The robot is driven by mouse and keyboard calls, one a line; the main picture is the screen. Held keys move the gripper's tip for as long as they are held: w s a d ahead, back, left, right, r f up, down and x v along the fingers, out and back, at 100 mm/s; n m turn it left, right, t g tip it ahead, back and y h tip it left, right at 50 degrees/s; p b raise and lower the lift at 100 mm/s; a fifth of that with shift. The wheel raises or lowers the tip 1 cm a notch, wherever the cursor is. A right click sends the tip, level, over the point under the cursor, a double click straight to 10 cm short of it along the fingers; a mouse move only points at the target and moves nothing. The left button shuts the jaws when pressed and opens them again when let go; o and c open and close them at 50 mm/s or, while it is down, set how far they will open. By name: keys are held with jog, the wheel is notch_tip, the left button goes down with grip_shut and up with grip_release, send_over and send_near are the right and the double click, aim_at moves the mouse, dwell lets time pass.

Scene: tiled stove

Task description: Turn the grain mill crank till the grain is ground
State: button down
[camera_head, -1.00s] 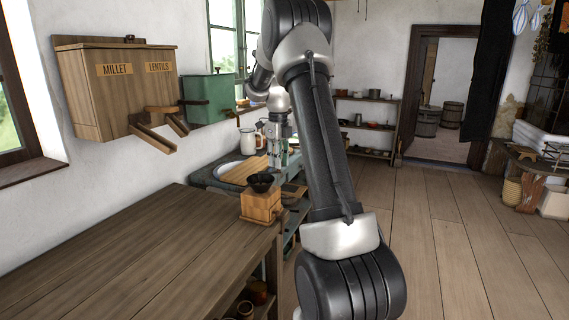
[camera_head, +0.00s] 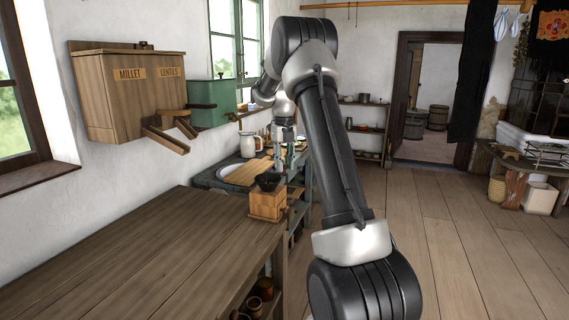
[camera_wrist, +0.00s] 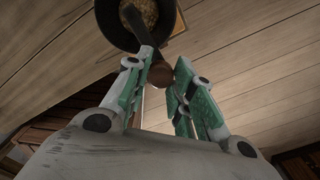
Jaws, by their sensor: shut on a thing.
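The grain mill (camera_head: 266,206) is a small wooden box with a dark hopper on top, standing at the far right corner of the wooden table. In the wrist view the dark hopper (camera_wrist: 113,30) shows at the top, with pale yellow-brown grain (camera_wrist: 143,12) inside it. My gripper (camera_wrist: 160,72) is shut on the crank's round brown knob (camera_wrist: 160,76), which sits between its green-and-grey fingers.
The long table (camera_head: 140,255) is bare left of the mill. A millet and lentils box (camera_head: 130,97) and a green box (camera_head: 210,100) hang on the left wall. A white jug (camera_head: 249,144) stands behind the mill. Open plank floor (camera_head: 455,230) lies at the right.

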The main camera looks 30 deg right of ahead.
jog(key=c, duration=1.2)
grip_release()
notch_tip(320, 180, up, 12)
jog(key=shift+r, duration=0.1)
